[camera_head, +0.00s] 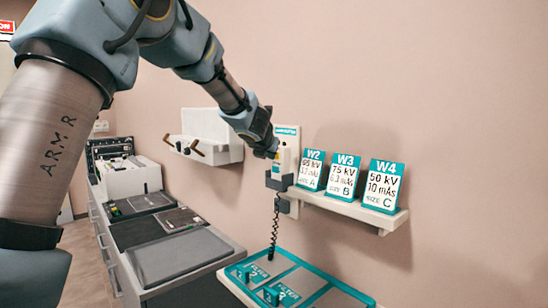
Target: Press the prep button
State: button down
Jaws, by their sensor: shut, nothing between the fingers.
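A white hand switch (284,161) stands upright in a grey wall holder (279,182), with a dark coiled cord (274,225) hanging below it. My arm reaches in from the upper left. My gripper (272,153) is shut and empty, with its tips at the upper part of the hand switch. I cannot tell whether they touch it. No prep button can be made out; the top of the switch is partly hidden by my gripper.
A wall shelf (345,208) just right of the holder bears cards W2 (312,169), W3 (343,175) and W4 (384,187). A white wall unit (212,130) with brown handles is to the left. Below are a teal-edged tray (349,294) and a counter (213,274).

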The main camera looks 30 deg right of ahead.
jog(key=shift+s+a+b, duration=0.2)
jog(key=shift+a+b, duration=0.35)
jog(key=shift+a, duration=0.35)
jog(key=shift+a, duration=0.15)
jog(key=shift+s+a+b, duration=0.25)
jog(key=shift+a+b, duration=0.35)
jog(key=shift+a, duration=0.6)
jog(key=shift+s+a+b, duration=0.25)
jog(key=shift+a+b, duration=0.35)
jog(key=shift+a, duration=0.55)
